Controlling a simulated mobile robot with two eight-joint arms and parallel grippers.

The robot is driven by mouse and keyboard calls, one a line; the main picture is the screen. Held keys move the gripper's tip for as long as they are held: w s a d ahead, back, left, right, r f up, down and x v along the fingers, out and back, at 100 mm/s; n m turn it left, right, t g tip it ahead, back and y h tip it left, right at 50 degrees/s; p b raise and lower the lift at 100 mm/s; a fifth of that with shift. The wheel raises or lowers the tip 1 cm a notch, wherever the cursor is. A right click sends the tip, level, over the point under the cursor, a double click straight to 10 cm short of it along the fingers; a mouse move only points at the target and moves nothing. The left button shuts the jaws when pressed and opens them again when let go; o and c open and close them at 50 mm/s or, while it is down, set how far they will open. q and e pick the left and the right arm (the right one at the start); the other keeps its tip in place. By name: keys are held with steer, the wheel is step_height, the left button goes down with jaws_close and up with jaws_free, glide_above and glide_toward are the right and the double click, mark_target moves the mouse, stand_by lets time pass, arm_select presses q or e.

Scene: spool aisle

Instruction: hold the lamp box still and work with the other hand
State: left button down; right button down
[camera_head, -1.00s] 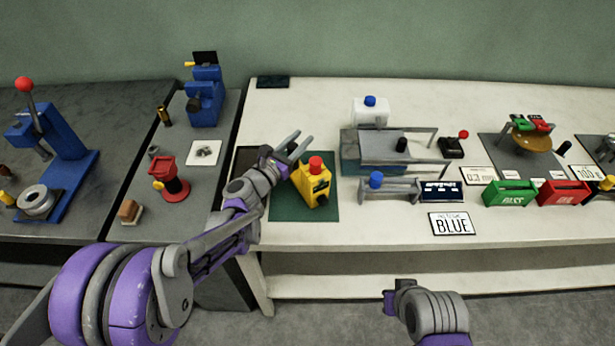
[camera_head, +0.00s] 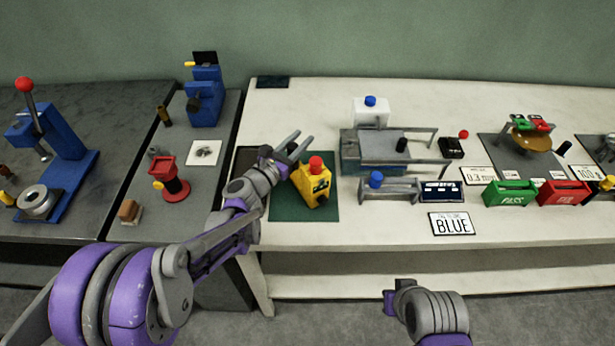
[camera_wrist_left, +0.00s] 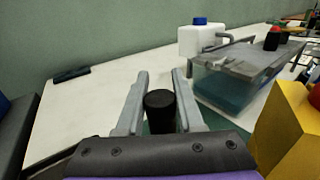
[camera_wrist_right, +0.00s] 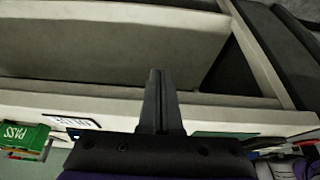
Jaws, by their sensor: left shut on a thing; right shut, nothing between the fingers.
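The lamp box (camera_head: 313,185) is a yellow box with a red lamp on top, standing on a green mat (camera_head: 290,207) on the white bench. At the right of the left wrist view, its yellow side (camera_wrist_left: 290,135) is close to the gripper. My left gripper (camera_head: 298,146) is just behind and left of the box's top. It is shut on a black cylinder (camera_wrist_left: 160,106); I cannot tell whether this joins the box. My right gripper (camera_wrist_right: 158,75) is shut and empty. In the head view its wrist shows low, in front of the bench edge.
A water tank (camera_head: 351,155) with a white bottle (camera_head: 370,113) stands right of the lamp box. Green PASS (camera_head: 510,193) and red (camera_head: 563,192) bins stand farther right. A BLUE card (camera_head: 452,224) lies near the front edge. A dark bench (camera_head: 85,210) is at left.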

mark_target(323, 200)
stand_by(0.3)
steer(key=w+a+n+t+h, duration=0.1)
steer(key=w+a+n+t, duration=0.1)
steer(key=n, duration=0.4)
steer(key=w+a+n+t+h, duration=0.1)
steer(key=w+a+n+t, duration=0.1)
steer(key=n, duration=0.4)
steer(key=w+a+n+t, duration=0.2)
steer(key=w+n+t, duration=0.1)
steer(key=n, duration=0.3)
steer(key=shift+w+a+f+h, duration=0.1)
steer(key=shift+a+f+h, duration=0.2)
steer(key=shift+h, duration=0.1)
steer(key=shift+w+a+r+n+t+h, duration=0.15)
steer(key=shift+w+a+r+n+t, duration=0.15)
steer(key=shift+r+n+t, duration=0.4)
steer(key=shift+w+a+r+n+t+h, duration=0.3)
steer(key=shift+r+n, duration=0.2)
steer(key=shift+r, duration=0.35)
steer(key=shift+w+a+r+n+t+h, duration=0.1)
steer(key=shift+w+a+r+n+t, duration=0.15)
steer(key=shift+r+n+t, duration=0.45)
steer(key=shift+w+a, duration=0.75)
steer(key=shift+w, duration=0.5)
steer(key=shift+w+a, duration=0.7)
steer(key=shift+w, duration=0.55)
steer(key=shift+w+a, duration=0.75)
steer(key=shift+w, duration=0.5)
